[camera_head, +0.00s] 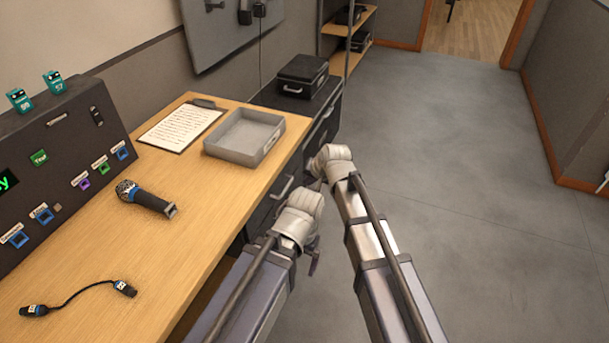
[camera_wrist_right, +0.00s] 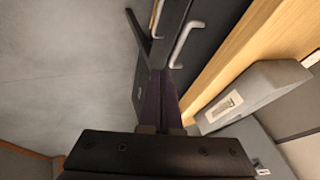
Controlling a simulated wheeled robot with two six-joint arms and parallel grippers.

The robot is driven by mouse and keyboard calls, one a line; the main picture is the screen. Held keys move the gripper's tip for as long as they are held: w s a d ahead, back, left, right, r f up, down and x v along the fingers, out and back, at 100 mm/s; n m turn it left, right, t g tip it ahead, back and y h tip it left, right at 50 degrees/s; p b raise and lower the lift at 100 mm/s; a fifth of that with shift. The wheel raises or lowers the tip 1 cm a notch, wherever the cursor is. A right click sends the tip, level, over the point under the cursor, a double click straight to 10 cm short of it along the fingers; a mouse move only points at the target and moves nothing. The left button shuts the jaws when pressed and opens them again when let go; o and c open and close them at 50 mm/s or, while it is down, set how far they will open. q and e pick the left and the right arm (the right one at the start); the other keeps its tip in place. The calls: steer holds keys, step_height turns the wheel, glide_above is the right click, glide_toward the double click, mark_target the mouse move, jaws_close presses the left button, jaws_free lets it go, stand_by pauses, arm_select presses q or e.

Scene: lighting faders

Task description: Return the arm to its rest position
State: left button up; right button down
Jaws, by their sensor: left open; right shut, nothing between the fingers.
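My left gripper (camera_head: 313,258) is the lower one in the head view, beside the desk's right edge; its wrist mostly hides the fingers, and I see nothing held. My right gripper (camera_head: 317,184) is just above it in the picture, near the dark drawer fronts, its fingers largely hidden by the wrist. In the right wrist view the dark purple fingers (camera_wrist_right: 161,95) are together and empty, with drawer handles beyond. Both arms extend from the bottom of the head view, clear of the desk's objects.
The wooden desk (camera_head: 190,245) holds a grey tray (camera_head: 245,148), clipboard (camera_head: 180,127), microphone (camera_head: 146,199), short cable (camera_head: 75,297) and dark control panel (camera_head: 70,135). A black case (camera_head: 302,76) sits on the drawer cabinet (camera_head: 325,125). The grey floor (camera_head: 470,160) at right is open.

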arm_select(q)
steer(key=shift+r, duration=0.65)
arm_select(e)
steer(key=shift+v, duration=0.8)
steer(key=s+d+f+n+g+h, duration=0.1)
steer(key=s+d+f+g+h, duration=0.1)
steer(key=s+d, duration=0.85)
steer(key=s+d+f+n+g+h, duration=0.1)
steer(key=s+d+f+g+h, duration=0.15)
steer(key=s+d, duration=0.75)
arm_select(q)
step_height(320, 180, up, 9)
steer(key=p, duration=1)
steer(key=shift+r, duration=0.2)
arm_select(e)
steer(key=s+a+r+n+g, duration=0.1)
steer(key=s+a+r+n, duration=0.3)
steer(key=a+r, duration=0.6)
steer(key=shift+s+a, duration=0.15)
steer(key=shift+s, duration=0.15)
arm_select(q)
steer(key=shift+a, duration=0.15)
arm_select(e)
steer(key=shift+a+r+h, duration=0.15)
steer(key=shift+h, duration=0.1)
